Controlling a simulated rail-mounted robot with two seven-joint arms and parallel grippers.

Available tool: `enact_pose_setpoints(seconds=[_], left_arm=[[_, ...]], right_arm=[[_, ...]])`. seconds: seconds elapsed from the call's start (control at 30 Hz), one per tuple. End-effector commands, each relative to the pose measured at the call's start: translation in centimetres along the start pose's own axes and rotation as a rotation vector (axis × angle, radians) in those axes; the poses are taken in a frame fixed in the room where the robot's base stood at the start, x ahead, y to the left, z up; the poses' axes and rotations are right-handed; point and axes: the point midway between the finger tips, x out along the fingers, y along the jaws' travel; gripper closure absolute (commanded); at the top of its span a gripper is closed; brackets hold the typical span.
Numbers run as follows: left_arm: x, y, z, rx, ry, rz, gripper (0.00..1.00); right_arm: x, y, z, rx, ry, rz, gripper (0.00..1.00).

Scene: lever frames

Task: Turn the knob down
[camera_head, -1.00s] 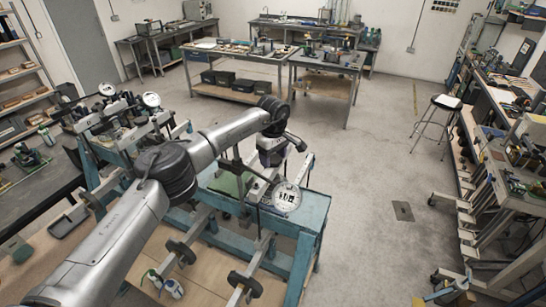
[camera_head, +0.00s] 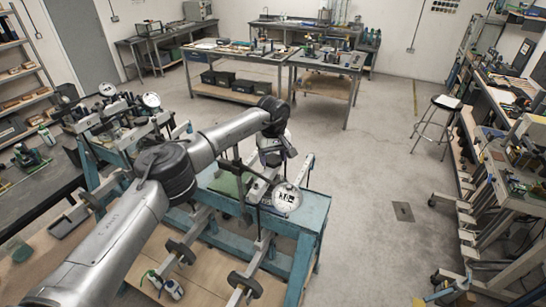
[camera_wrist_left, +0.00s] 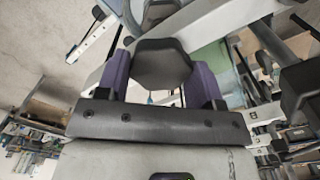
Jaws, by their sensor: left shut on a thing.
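The black faceted knob (camera_wrist_left: 162,62) sits between the two purple fingers of my left gripper (camera_wrist_left: 161,78) in the left wrist view. The fingers are closed on its sides. In the head view my left gripper (camera_head: 274,155) points down at the near lever frame, and the knob is hidden there by the gripper. The lever frame has a blue-teal stand (camera_head: 308,222) and a round white dial (camera_head: 287,197) just below and right of the gripper. My right gripper is not in view.
A second frame with round dials (camera_head: 151,100) stands to the left, behind my left arm. Black weights on bars (camera_head: 245,284) hang low at the front. Workbenches line the back and right. The floor right of the near frame is clear, with a stool (camera_head: 436,122) farther off.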

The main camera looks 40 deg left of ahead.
Motion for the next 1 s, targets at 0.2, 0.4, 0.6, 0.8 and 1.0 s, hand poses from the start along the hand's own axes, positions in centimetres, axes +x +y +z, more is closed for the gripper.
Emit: enact_pose_setpoints(seconds=[0.2,0.4,0.6,0.8,1.0], left_arm=[[-0.1,0.0,0.0,0.002,0.0,0.0,0.63],[0.0,0.0,0.0,0.001,0.0,0.0,0.24],[0.0,0.0,0.0,0.0,0.0,0.0,0.14],[-0.2,0.0,0.0,0.0,0.001,0.001,0.14],[-2.5,0.1,0.0,0.0,0.002,0.004,0.14]], right_arm=[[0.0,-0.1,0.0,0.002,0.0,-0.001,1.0],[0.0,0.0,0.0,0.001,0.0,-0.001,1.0],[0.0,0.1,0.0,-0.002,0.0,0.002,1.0],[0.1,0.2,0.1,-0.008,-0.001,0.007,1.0],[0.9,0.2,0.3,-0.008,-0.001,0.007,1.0]])
